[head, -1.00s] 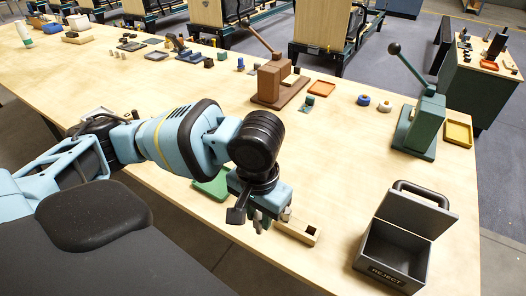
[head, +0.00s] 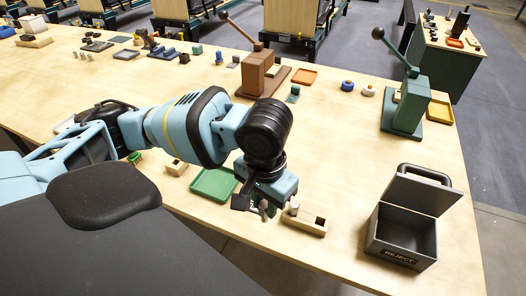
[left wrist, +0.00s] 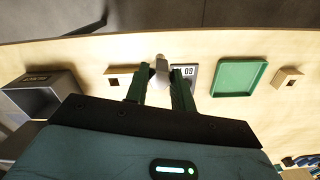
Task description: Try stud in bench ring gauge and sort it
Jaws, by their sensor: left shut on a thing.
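My left gripper (head: 264,208) is low over the near edge of the bench. In the left wrist view the same gripper (left wrist: 160,88) is shut on a grey cylindrical stud (left wrist: 160,70), whose end shows between the fingertips. A small plate marked with digits (left wrist: 186,72) lies just right of the stud, partly behind a finger. A pale wooden block (head: 308,224) with a dark square opening lies right of the gripper in the head view. An open grey bin marked REJECT (head: 400,255) stands further right. I cannot make out the ring gauge for sure. My right gripper is not in view.
A green tray (head: 211,186) lies left of the gripper, with a small wooden block (head: 175,168) beyond it. A green lever press (head: 407,105) and a brown one (head: 258,80) stand further back. The bench middle is mostly clear.

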